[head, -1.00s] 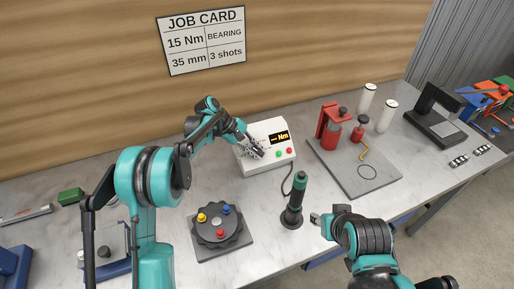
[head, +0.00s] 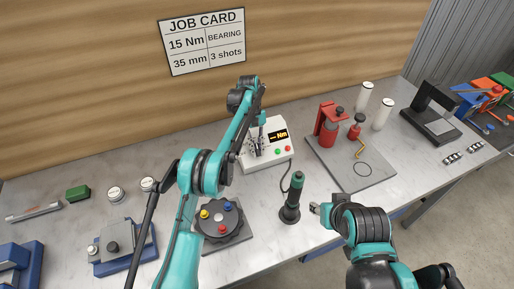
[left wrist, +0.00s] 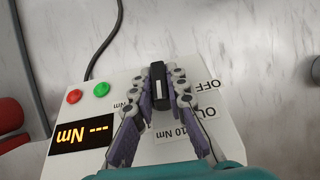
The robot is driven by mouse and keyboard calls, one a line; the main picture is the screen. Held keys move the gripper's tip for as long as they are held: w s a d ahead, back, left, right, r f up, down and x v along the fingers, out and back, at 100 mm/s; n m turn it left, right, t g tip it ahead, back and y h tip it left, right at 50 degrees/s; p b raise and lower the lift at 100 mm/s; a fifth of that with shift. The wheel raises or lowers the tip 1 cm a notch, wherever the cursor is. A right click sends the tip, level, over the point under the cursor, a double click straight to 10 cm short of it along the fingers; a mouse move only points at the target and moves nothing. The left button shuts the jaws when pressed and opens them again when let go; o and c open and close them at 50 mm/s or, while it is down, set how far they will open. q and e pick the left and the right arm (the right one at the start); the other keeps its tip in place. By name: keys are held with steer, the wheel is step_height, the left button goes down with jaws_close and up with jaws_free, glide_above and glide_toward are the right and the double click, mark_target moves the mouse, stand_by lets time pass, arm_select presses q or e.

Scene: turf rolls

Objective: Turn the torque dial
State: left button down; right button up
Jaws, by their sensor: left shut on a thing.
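The white controller box (head: 277,158) stands at the back middle of the bench. Its display (head: 279,136) shows dashes and "Nm"; it also shows in the left wrist view (left wrist: 82,137). The torque dial (left wrist: 159,84) is a black bar-shaped knob on the box's top face. My left gripper (head: 257,150) comes down on it from above, with its fingers on both sides of the knob in the left wrist view (left wrist: 160,88), shut on it. Labels "OFF" and "10 Nm" show around it, partly covered by the fingers. My right gripper (head: 318,209) is near the front edge, its jaws too small to judge.
A green button (left wrist: 101,89) and a red button (left wrist: 74,96) sit beside the dial. A black and teal screwdriver (head: 291,200) stands in front of the box, its cable running to it. A round fixture (head: 218,218) with coloured knobs is front left; a red press (head: 327,128) is right.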

mark_target(257, 147)
stand_by(0.6)
arm_select(q)
steer(key=c, duration=1.5)
jaws_free()
steer(key=shift+c, duration=0.2)
step_height(257, 147, up, 10)
steer(key=shift+f, duration=0.1)
steer(key=shift+o, duration=0.2)
